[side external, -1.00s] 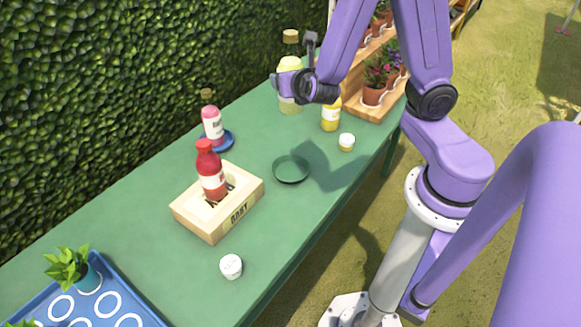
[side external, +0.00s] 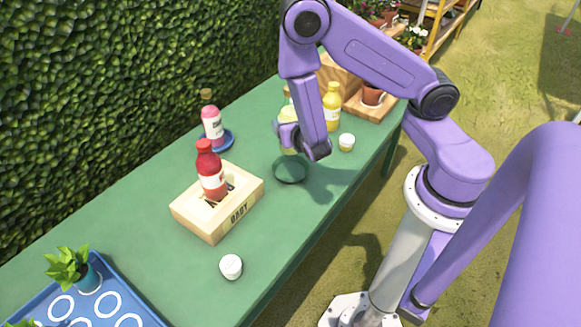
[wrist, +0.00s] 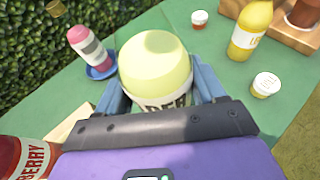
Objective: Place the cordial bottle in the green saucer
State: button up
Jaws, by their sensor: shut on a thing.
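The cordial bottle (side external: 288,114) is pale yellow-green. My gripper (side external: 288,136) is shut on it, and its fingers press both sides of the bottle in the wrist view (wrist: 155,65). The dark green saucer (side external: 290,172) lies on the green table, just below the held bottle in the side view. The arm partly covers the bottle, and I cannot tell how large the gap to the saucer is. The saucer is hidden in the wrist view.
A red bottle (side external: 211,175) stands on a wooden box (side external: 222,215) left of the saucer. A pink bottle (side external: 212,127) stands on a blue saucer (side external: 230,142) behind. A yellow bottle (side external: 332,108) and a small jar (side external: 346,142) stand to the right. A white-lidded jar (side external: 231,266) is in front.

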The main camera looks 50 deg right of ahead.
aim_at(290, 150)
jog(key=shift+f, duration=4.4)
jog(key=shift+f, duration=0.15)
jog(key=o, duration=1.6)
jog(key=v, duration=1.2)
jog(key=s+a+r+m+g+y, duration=0.3)
jog(key=s+r+m+g+y, duration=0.5)
jog(key=s+r+m, duration=0.7)
notch_tip(290, 150, up, 4)
jog(key=m+g, duration=0.1)
jog(key=g, duration=0.1)
jog(key=shift+s+r+g, duration=0.15)
jog(key=shift+s+g, duration=0.2)
jog(key=shift+g, duration=0.05)
